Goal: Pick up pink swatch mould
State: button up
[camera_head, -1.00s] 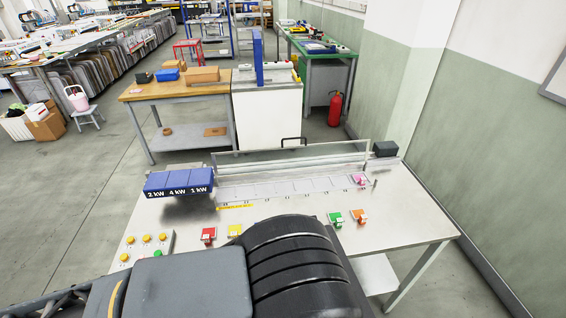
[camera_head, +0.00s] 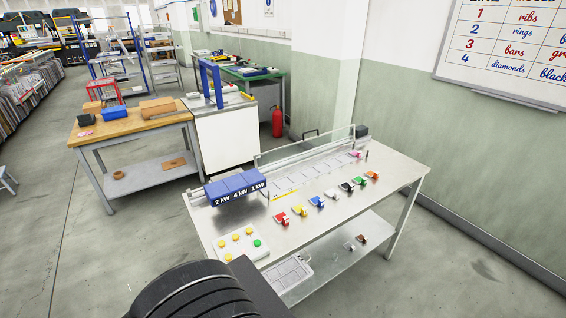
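The pink swatch mould (camera_head: 356,154) is a small pink piece at the far right end of the strip of marked slots on the metal table (camera_head: 318,225). It lies close to the clear guard. Part of my own dark arm (camera_head: 195,292) fills the bottom of the view, in front of the table's near left corner. My gripper does not show, so I cannot see its fingers or anything in them.
A row of moulds stands along the table: red (camera_head: 282,217), yellow (camera_head: 299,209), blue (camera_head: 317,201), white, black, green and orange (camera_head: 372,175). A blue heater block (camera_head: 236,188) and a button panel (camera_head: 241,245) are at the left. Moulds and a tray (camera_head: 284,277) lie on the lower shelf.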

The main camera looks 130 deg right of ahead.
aim_at(355, 153)
jog(key=i, duration=1.05)
jog(key=z, duration=2.75)
jog(key=i, duration=4.05)
jog(key=z, duration=3.95)
jog(key=i, duration=1.6)
